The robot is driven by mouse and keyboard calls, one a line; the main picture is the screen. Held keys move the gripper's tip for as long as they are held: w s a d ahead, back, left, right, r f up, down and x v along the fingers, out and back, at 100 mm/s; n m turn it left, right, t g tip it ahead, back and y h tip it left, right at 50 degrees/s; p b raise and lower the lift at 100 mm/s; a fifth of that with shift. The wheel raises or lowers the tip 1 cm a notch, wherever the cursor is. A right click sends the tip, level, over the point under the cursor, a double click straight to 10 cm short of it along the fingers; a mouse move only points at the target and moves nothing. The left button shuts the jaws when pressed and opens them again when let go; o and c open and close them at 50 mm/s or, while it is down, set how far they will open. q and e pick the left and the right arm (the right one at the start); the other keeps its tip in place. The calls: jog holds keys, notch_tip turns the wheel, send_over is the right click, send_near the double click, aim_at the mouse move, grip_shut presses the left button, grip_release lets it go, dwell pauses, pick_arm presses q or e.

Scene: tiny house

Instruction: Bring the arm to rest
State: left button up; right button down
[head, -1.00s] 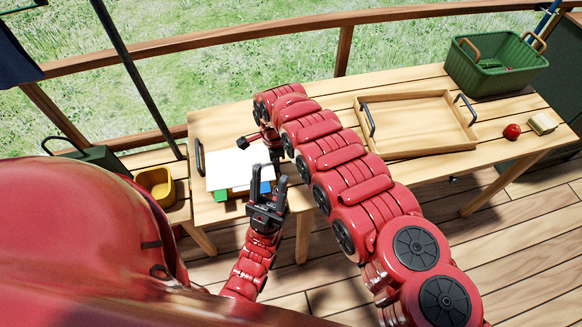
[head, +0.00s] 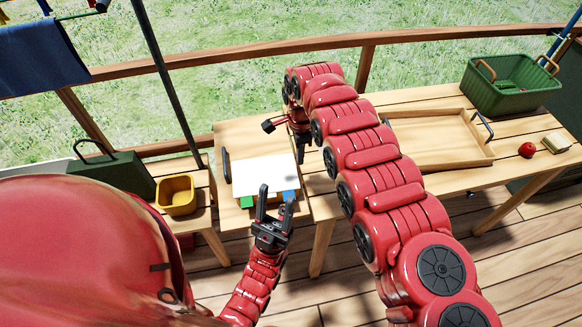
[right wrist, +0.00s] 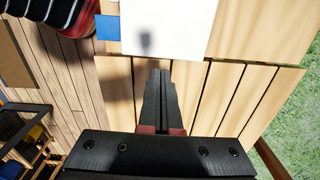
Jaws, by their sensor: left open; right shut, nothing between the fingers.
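My right gripper (head: 303,150) is shut and empty. In the head view it shows above the table at the right edge of a white flat panel (head: 262,174). In the right wrist view its closed fingers (right wrist: 160,78) point toward the panel (right wrist: 170,25), with bare planks beneath. My right arm reaches across the middle of the head view and hides part of the table. My left gripper (head: 274,205) is open and empty, fingers pointing up, in front of the panel's near edge.
Under the panel show a green block (head: 247,202) and a blue block (head: 289,196). A wooden tray (head: 440,160), green basket (head: 510,90), red round item (head: 526,150) and sandwich-like item (head: 557,143) are at right. A yellow bin (head: 176,195) stands left.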

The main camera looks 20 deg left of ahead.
jog(key=shift+w+d+r, duration=0.1)
jog(key=shift+r, duration=0.25)
